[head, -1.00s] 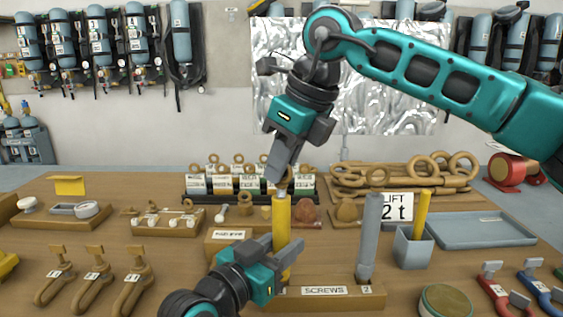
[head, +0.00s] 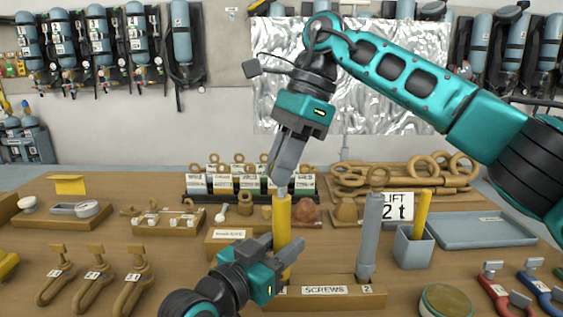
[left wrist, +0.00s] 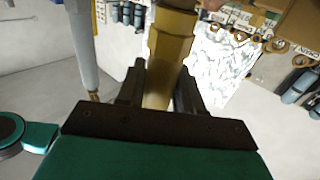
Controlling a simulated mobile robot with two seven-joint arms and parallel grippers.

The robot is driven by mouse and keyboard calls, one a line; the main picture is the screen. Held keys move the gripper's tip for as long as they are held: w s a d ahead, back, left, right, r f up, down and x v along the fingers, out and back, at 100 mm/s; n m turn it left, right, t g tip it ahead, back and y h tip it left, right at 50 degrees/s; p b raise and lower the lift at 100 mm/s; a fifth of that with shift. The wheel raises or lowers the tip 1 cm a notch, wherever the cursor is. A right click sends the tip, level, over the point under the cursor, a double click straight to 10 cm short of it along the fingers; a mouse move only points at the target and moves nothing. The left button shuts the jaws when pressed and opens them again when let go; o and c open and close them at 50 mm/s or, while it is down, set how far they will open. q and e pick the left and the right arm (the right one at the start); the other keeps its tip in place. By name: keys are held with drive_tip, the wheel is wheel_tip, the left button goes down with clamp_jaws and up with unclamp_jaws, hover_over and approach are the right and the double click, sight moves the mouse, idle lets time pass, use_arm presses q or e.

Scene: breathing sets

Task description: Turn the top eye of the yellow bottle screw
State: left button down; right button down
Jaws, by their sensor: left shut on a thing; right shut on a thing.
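The yellow bottle screw (head: 283,225) stands upright at the left end of the wooden block labelled SCREWS (head: 330,298). My left gripper (head: 278,248) is shut on its yellow body from the left, and the body also shows between the fingers in the left wrist view (left wrist: 170,55). My right gripper (head: 282,183) comes from above and is shut on the top eye, which its fingertips mostly hide. A grey bottle screw (head: 371,238) with an eye on top stands upright at the block's right end.
A grey cup (head: 413,250) with a yellow stick stands right of the grey screw, before a sign reading LIFT 2 t (head: 398,207). A grey tray (head: 480,230) is at the right. Shackles (head: 95,280) lie at the left. A round tin (head: 446,301) is at the front.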

drive_tip(key=n, duration=0.2)
drive_tip(key=n+g+h, duration=0.1)
drive_tip(key=n, duration=0.1)
drive_tip(key=n+g, duration=0.1)
drive_tip(key=shift+f+n, duration=0.3)
drive_tip(key=shift+n, duration=0.1)
drive_tip(key=shift+f+n+h, duration=0.1)
drive_tip(key=shift+n+h, duration=0.4)
drive_tip(key=shift+n, duration=0.8)
drive_tip(key=c, duration=1.3)
unclamp_jaws()
drive_tip(key=shift+g, duration=0.3)
drive_tip(key=shift+o, duration=0.4)
drive_tip(key=shift+r, duration=0.3)
drive_tip(key=shift+f+m, duration=0.15)
drive_tip(key=shift+m, duration=0.35)
